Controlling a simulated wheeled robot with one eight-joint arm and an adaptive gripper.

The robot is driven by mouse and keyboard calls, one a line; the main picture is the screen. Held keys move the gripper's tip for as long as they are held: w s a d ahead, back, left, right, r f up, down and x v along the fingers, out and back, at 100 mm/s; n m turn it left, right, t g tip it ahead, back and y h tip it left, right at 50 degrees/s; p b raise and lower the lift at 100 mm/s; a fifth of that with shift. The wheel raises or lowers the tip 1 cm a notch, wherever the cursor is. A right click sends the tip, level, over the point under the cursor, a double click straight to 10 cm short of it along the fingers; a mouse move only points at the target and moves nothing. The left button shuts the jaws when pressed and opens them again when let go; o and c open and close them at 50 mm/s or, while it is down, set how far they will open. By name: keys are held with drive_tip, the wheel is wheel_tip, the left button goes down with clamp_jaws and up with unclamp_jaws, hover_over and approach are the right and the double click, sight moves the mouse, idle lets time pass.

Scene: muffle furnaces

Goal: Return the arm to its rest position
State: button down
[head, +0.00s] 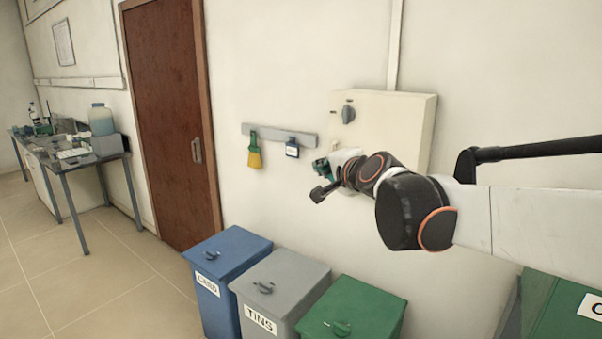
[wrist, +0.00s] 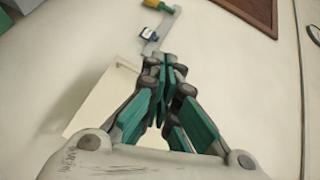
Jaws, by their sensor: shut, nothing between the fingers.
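My gripper (head: 322,180) is at the end of my arm, which reaches in from the right in the head view. It is in front of the wall, by the lower left of a cream wall box (head: 390,125) with a dark knob. In the wrist view my gripper (wrist: 165,75) has its green-padded fingers together, with nothing between them. The wall box (wrist: 105,100) shows behind the fingers there. Part of the box is hidden by my arm in the head view.
Below stand blue (head: 230,255), grey (head: 282,280) and green (head: 355,305) bins. A brown door (head: 168,110) and a cluttered bench (head: 75,160) are left. Floor there is clear.

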drive_tip(key=s+d+f+n+g+h+b, duration=0.1)
drive_tip(key=s+d+f+n, duration=0.3)
drive_tip(key=s+f, duration=0.4)
drive_tip(key=s+d+f+n+g+h+b, duration=0.1)
drive_tip(key=s+d+f+n+g, duration=0.3)
drive_tip(key=s+f, duration=0.4)
drive_tip(key=s+d+f+n+g+h+b, duration=0.1)
drive_tip(key=s+d+f, duration=0.5)
drive_tip(key=s, duration=1.1)
wheel_tip(320, 180, down, 3)
drive_tip(key=n+g+h, duration=0.1)
drive_tip(key=n+h, duration=0.1)
drive_tip(key=n, duration=0.1)
drive_tip(key=shift+s+d+g, duration=0.2)
drive_tip(key=shift+s+g, duration=0.2)
drive_tip(key=shift+r, duration=0.1)
